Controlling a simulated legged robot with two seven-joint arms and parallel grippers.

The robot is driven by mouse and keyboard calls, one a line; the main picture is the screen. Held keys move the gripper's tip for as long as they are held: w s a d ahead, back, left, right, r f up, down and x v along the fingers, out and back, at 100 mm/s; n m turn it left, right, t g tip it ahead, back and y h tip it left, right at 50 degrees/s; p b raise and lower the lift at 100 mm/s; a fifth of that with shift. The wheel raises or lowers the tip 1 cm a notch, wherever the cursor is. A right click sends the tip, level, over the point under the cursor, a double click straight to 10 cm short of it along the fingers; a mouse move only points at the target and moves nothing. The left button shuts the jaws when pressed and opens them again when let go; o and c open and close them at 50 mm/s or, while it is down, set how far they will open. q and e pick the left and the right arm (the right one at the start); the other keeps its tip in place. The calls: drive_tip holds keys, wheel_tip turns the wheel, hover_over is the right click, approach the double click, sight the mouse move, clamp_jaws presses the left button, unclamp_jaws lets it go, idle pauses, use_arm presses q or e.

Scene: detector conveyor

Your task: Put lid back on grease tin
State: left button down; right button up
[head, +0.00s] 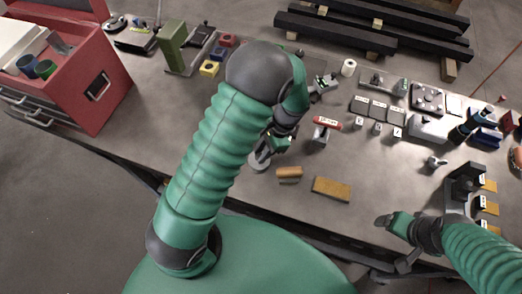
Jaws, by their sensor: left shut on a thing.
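My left gripper (272,143) is low over the middle of the bench, partly hidden by my own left arm. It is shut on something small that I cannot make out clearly. A round grey metal piece (259,160) shows right beside and below its fingers. It looks like the grease tin or its lid, but I cannot tell which, nor whether the two are touching. My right gripper (396,241) is at the bench's front right edge, its fingers spread and empty.
A wooden-coloured brush or block (289,173) and a tan sponge-like block (332,189) lie on the bench front. A red-labelled item (327,123) lies right of my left gripper. A red toolbox (100,88) stands left. Small parts crowd the right back.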

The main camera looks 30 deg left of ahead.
use_arm(q)
drive_tip(key=shift+a, duration=0.1)
drive_tip(key=c, duration=1.1)
unclamp_jaws()
drive_tip(key=o, duration=0.4)
drive_tip(key=shift+o, duration=0.2)
wheel_tip(320, 180, up, 7)
drive_tip(key=p, duration=0.6)
drive_tip(key=shift+r, duration=0.1)
